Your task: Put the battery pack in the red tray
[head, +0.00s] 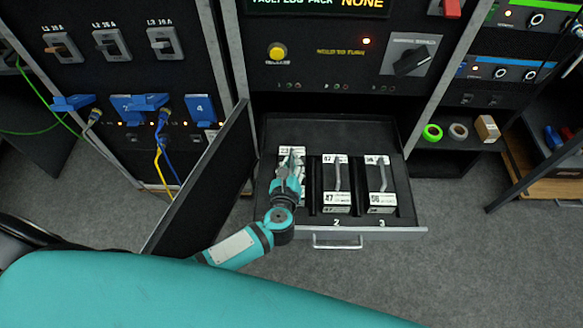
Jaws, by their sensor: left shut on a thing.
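Three white-labelled battery packs with handles stand in numbered slots of an open black drawer (370,233). The left pack (286,151) is partly hidden by my left gripper (291,163), which is shut on it from above. The pack still appears to be within its slot; I cannot tell whether it is raised. The middle pack (337,198) is over number 2 and the right pack (381,198) over number 3. No red tray is in view. My right gripper is not in view.
A black door panel (205,180) stands open just left of the drawer, close to my left arm. Above is a panel with a yellow button (277,53) and a rotary switch (410,60). Tape rolls (432,132) sit on a shelf at right. Floor right of the drawer is clear.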

